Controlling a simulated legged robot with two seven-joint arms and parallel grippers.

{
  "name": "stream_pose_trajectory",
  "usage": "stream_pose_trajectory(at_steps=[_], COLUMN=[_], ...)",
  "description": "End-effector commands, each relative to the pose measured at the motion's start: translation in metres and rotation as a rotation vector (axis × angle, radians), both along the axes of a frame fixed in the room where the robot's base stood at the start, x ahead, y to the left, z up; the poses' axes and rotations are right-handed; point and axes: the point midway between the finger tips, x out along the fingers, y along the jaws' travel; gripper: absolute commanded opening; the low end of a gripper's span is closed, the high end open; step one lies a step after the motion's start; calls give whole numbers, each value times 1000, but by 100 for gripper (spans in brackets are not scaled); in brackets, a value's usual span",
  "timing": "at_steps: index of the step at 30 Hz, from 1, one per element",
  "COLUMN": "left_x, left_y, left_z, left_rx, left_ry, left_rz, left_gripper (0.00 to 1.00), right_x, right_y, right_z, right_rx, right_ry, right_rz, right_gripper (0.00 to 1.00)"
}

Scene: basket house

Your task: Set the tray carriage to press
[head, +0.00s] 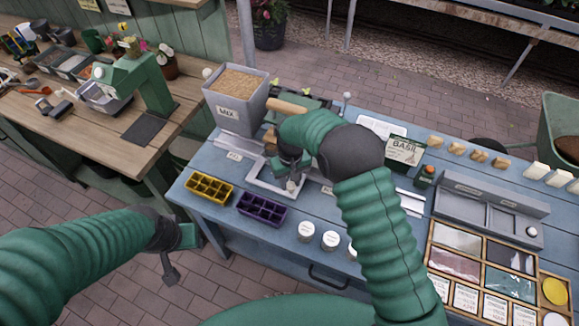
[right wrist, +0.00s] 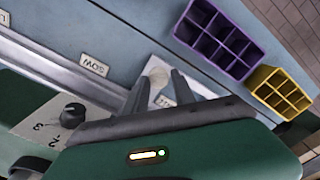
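The tray carriage (head: 264,187) is a pale grey frame on a rail along the blue bench, below the grey MIX hopper (head: 237,104). It also shows in the right wrist view (right wrist: 187,90). A small pale knob (right wrist: 156,73) stands on it. My right gripper (head: 289,178) is low over the carriage's right side. In the right wrist view its fingers (right wrist: 161,76) stand apart with the knob between their tips; contact is not clear. Small position labels lie along the rail, one near the hopper (head: 234,156). My left gripper (head: 176,262) hangs off the bench's front left, its fingers unclear.
A yellow cell tray (head: 209,188) and a purple one (head: 261,209) lie in front of the rail. Several white-lidded jars (head: 306,231) stand right of them. A seed box (head: 480,262) and a BASIL packet (head: 404,151) are at right. A wooden bench (head: 120,125) stands at left.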

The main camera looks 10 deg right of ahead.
Motion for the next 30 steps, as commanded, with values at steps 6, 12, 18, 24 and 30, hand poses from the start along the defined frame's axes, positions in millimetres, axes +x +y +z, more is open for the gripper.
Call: stream_pose_trajectory(at_steps=[6,12,18,24,30], left_x=[0,0,0,0,0], left_y=[0,0,0,0,0], left_z=[-10,-14,-16,-16,-15], left_rx=[0,0,0,0,0], left_ry=[0,0,0,0,0], left_rz=[0,0,0,0,0], left_gripper=[36,36,36,36,36], right_x=[-8,-14,-14,-15,-16], right_y=[1,2,3,3,3], right_z=[60,123,163,174,175], right_rx=[2,4,5,6,6], right_ry=[-16,-32,-36,-37,-38], right_rz=[1,1,1,1,1], right_gripper=[52,52,52,52,52])
